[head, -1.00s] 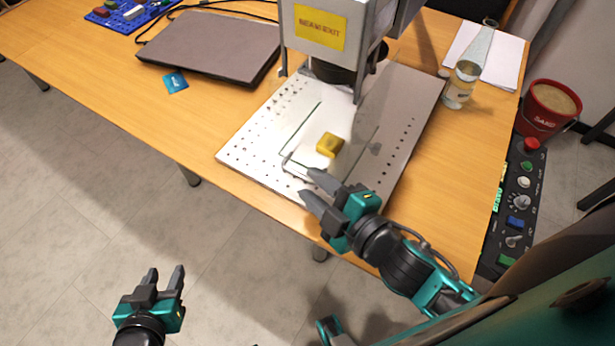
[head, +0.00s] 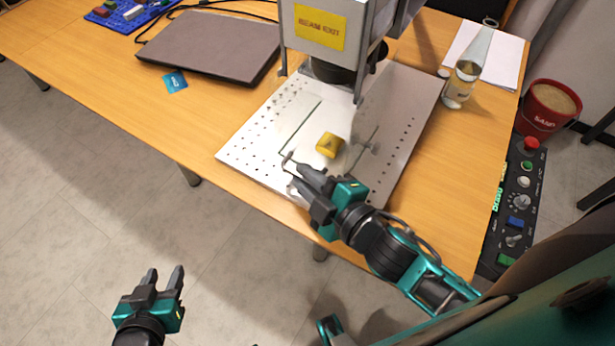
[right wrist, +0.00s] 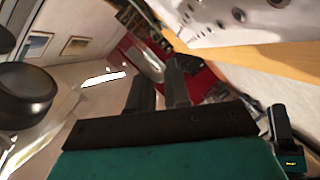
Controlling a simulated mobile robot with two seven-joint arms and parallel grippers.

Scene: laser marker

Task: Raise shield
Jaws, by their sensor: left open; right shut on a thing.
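The shield looks like a clear panel, of which I make out only thin dark edges, one (head: 300,130) on the left and one on the right, over the perforated metal plate (head: 250,150). A thin bar crosses its near side. My right gripper (head: 296,176) is shut on this bar at the plate's near edge, and its fingers hide part of it. In the right wrist view the fingers (right wrist: 160,88) are close together, but the bar cannot be made out. A yellow block (head: 329,145) sits on the plate between the side edges. My left gripper (head: 166,282) is open and empty over the floor.
The marker head (head: 322,30) with a yellow label hangs above the plate. A laptop (head: 222,47) lies left of it. A glass flask (head: 460,88), a red bucket (head: 545,110) and a control box (head: 518,200) stand at the right.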

